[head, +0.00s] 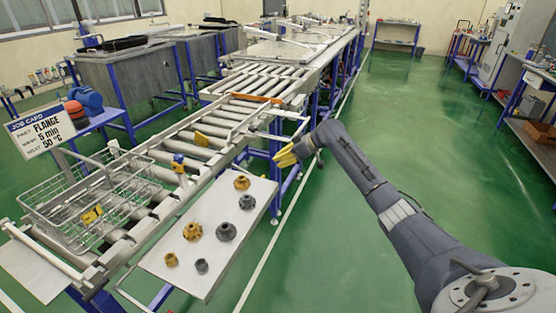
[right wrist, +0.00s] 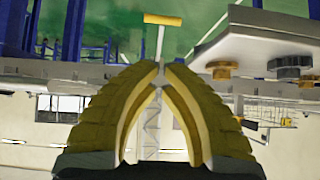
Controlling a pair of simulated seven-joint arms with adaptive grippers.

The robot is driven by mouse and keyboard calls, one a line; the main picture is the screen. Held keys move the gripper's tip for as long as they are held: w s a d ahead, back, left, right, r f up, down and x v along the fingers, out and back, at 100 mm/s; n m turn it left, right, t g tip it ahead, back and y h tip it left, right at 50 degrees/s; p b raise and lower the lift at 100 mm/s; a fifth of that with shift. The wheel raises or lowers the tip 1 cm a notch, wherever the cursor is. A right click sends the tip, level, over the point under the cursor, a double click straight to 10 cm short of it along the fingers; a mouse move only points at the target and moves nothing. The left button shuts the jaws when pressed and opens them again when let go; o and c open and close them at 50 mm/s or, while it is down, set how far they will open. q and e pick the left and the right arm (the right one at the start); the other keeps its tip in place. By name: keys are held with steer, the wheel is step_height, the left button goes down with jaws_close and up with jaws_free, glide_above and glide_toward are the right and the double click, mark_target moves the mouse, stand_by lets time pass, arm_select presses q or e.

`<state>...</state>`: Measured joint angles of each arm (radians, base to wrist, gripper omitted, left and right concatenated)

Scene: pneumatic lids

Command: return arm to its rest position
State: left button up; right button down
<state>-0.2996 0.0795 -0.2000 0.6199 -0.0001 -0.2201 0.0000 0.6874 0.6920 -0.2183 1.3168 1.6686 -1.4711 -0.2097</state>
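My right arm reaches in from the lower right of the head view. Its yellow-fingered gripper (head: 287,155) hangs in the air beside the roller conveyor, beyond the grey parts plate. In the right wrist view the two curved fingers (right wrist: 162,66) come together at the tips, with nothing seen held between them. My left gripper is not in view.
The plate (head: 245,222) carries several bronze and grey parts. A wire basket (head: 125,190) with a yellow item sits on the conveyor (head: 215,128), near a job card (head: 40,128). Grey tanks (head: 130,82) stand behind. Green floor (head: 335,250) lies open to the right.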

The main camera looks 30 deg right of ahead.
steer(key=s+f+m+g+h, duration=0.15)
steer(key=s+f, duration=0.25)
steer(key=f, duration=1.1)
steer(key=s+f+m+h, duration=0.2)
steer(key=s+f+m, duration=0.1)
steer(key=f, duration=1.1)
steer(key=s+a+f+g+h, duration=0.2)
steer(key=s+f, duration=1.4)
steer(key=f, duration=0.5)
steer(key=s+a+f+g+h, duration=0.1)
steer(key=s+a+f, duration=0.2)
steer(key=s+f, duration=0.6)
steer(key=s+a+f, duration=0.3)
steer(key=s+f, duration=0.2)
steer(key=s, duration=0.8)
steer(key=s+a+f, duration=0.1)
steer(key=s+a, duration=0.2)
steer(key=s, duration=0.5)
steer(key=s+a+f+g, duration=0.1)
steer(key=s+a+f, duration=0.1)
steer(key=s, duration=0.7)
steer(key=s+a+f, duration=0.2)
steer(key=s+a, duration=0.2)
steer(key=s, duration=0.4)
steer(key=shift+s+a+f+n+g, duration=0.15)
steer(key=shift+s+f+n+g, duration=0.1)
steer(key=shift+s+n+g, duration=0.15)
